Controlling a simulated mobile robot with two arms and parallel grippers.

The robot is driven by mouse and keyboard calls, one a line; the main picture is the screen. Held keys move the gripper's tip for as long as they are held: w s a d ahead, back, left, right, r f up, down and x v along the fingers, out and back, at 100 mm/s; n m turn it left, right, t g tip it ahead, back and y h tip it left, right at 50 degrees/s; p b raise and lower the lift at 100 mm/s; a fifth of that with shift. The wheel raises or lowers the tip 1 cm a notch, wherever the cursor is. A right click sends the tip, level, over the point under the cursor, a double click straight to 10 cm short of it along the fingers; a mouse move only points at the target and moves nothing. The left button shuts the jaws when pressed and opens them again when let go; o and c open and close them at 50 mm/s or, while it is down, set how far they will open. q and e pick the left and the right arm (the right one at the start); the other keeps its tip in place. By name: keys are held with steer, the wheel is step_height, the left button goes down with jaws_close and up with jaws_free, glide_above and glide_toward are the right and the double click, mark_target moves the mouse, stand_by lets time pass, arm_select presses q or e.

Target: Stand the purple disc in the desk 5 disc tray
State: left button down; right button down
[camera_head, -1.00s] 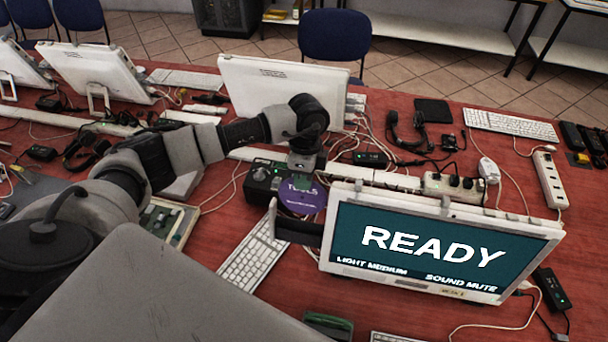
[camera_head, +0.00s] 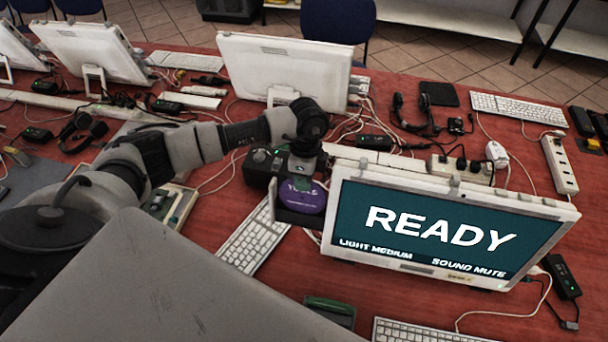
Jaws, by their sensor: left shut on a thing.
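The purple disc (camera_head: 308,201) hangs upright below my left gripper (camera_head: 303,178), which is shut on its upper edge. The disc's face, with blurred lettering, is turned toward me. A dark tray (camera_head: 292,216) sits at the left edge of the monitor showing READY. The disc's lower edge meets the tray's dark front wall and seems hidden behind it; I cannot tell whether it touches the tray floor. My left arm comes in from the left over the red desk. My right gripper is not in view.
The READY monitor (camera_head: 440,232) stands right beside the tray. A black box with a green light (camera_head: 259,164) is close left of the gripper. A white keyboard (camera_head: 253,236) lies in front. Cables and a power strip (camera_head: 462,170) lie behind the monitor.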

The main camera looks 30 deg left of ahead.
mark_target(303, 195)
arm_select(q)
steer(key=shift+b+x, duration=0.7)
steer(key=shift+x, duration=1.1)
steer(key=c, duration=1.2)
jaws_free()
steer(key=b+v, duration=0.2)
steer(key=v, duration=0.9)
steer(key=shift+b, duration=0.35)
steer(key=shift+f, duration=0.1)
